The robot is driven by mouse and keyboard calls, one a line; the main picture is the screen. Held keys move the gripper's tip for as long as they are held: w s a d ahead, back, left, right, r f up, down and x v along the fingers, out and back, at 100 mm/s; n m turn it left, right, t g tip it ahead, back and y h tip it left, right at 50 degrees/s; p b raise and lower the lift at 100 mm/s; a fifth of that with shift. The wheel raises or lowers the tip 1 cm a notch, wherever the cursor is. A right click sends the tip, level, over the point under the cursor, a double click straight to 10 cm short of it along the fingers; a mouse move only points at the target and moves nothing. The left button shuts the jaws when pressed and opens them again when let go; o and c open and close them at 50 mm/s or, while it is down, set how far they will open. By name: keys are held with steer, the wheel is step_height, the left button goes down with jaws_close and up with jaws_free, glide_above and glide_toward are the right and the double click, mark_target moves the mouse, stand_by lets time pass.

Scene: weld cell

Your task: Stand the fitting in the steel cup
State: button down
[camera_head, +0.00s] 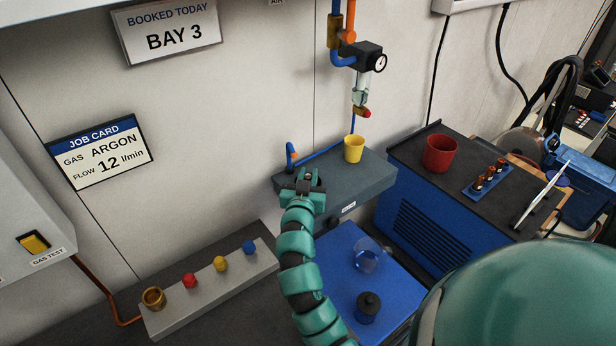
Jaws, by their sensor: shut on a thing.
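My gripper (309,179) is at the front left end of the grey box-like shelf (373,182) on the wall side. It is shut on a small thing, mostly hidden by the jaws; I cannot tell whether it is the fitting. I cannot make out a steel cup for certain. A yellow cup (354,149) stands upright on the grey shelf, right of my gripper and apart from it. A red cup (440,153) stands on the blue machine at the right. A brass-coloured cup (153,298) is at the left end of a grey block.
The grey block (212,292) carries red, yellow and blue knobs. A clear glass (367,260) and a dark lidded pot (368,306) are on the blue surface below. A pipe with a gauge (380,62) hangs above the yellow cup. A blue rack (486,182) holds several copper-coloured pieces.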

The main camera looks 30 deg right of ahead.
steer(key=c, duration=1.3)
jaws_free()
steer(key=shift+r+p, duration=0.2)
steer(key=shift+p, duration=0.1)
steer(key=b+v, duration=0.4)
steer(key=v, duration=0.8)
steer(key=shift+b, duration=0.4)
steer(key=shift+f, duration=0.15)
